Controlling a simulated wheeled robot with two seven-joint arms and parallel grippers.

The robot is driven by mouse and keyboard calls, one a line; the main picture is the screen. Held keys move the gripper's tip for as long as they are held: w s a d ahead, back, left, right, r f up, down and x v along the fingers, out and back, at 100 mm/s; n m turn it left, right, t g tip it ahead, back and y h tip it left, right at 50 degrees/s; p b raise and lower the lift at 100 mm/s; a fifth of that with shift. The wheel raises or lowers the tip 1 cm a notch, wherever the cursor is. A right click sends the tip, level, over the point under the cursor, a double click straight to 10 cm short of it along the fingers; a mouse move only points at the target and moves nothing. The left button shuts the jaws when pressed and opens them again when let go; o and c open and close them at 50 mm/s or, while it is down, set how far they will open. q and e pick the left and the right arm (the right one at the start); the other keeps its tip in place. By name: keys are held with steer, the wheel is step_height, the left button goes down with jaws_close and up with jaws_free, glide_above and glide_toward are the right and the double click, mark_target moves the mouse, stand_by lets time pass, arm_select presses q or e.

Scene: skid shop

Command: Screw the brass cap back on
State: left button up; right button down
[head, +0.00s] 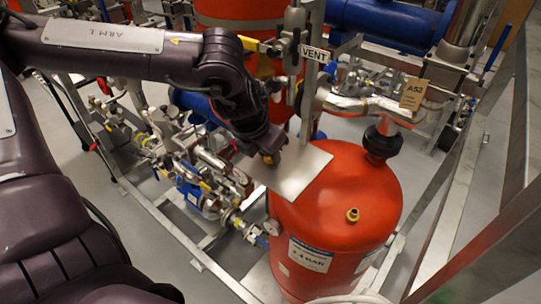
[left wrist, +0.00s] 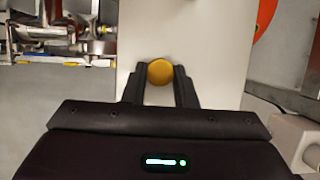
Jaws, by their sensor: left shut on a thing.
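My left gripper (head: 268,153) hangs at the end of the dark arm, above a flat grey plate (head: 309,172). It is shut on the round brass cap, which shows between its two fingers in the left wrist view (left wrist: 160,71). The cap is only a small yellowish spot under the gripper in the head view. A brass fitting (head: 352,215) stands upright on the top of the red tank (head: 335,190), apart from the gripper, to its right and nearer. My right gripper is not in view.
Valves and piping (head: 205,180) crowd the left. The tank top around the fitting is clear.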

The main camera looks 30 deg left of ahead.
arm_select(q)
steer(key=shift+r+p, duration=0.95)
steer(key=shift+r, duration=1)
steer(key=shift+f, duration=0.1)
step_height(320, 180, down, 4)
steer(key=shift+r+b, duration=0.15)
steer(key=shift+b, duration=0.95)
step_height(320, 180, up, 2)
steer(key=shift+p, duration=1.2)
steer(key=shift+r+p, duration=0.6)
steer(key=shift+p, duration=0.05)
steer(key=shift+f, duration=0.2)
